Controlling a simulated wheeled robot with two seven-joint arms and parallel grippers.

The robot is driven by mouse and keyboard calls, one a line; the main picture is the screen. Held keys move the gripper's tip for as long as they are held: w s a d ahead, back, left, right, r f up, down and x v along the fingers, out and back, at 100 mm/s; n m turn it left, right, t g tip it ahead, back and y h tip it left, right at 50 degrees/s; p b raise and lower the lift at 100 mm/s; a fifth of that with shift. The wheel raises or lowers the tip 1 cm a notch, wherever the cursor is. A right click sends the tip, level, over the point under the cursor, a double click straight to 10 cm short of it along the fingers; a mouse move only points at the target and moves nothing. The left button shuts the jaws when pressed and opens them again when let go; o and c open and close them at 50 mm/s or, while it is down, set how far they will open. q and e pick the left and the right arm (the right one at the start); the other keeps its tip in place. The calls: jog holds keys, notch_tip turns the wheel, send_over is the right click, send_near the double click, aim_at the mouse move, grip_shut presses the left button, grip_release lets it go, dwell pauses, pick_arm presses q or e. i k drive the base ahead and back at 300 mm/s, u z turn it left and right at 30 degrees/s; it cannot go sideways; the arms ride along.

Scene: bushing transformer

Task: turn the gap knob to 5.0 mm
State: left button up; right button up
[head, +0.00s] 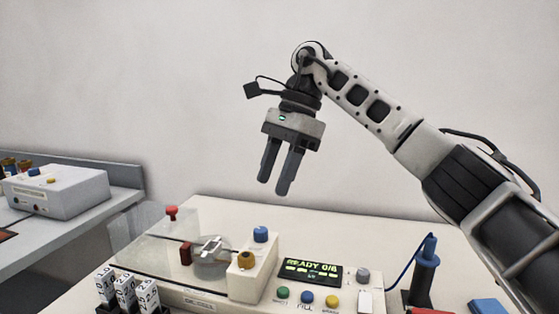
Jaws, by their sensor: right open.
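The test device (190,298) stands on the pale table, with a cream block (252,276) at its middle. A blue knob (260,234) sits on top of the block and a brass-coloured knob (246,260) sits by its left top edge. A grey round knob (363,275) is right of the lit display (311,271), which reads READY 0/6. I cannot tell which is the gap knob, and no gap scale is readable. My right gripper (273,187) is open and empty, pointing down, well above the block and touching nothing. My left gripper is out of view.
A clear cover with a red knob (171,212) is at the device's left. Several numbered white blocks (125,291) stand in front left. A blue probe (428,255) stands upright at right. A grey box (57,190) is on the side bench. The air around my gripper is free.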

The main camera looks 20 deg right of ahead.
aim_at(260, 235)
jog(key=k, duration=1)
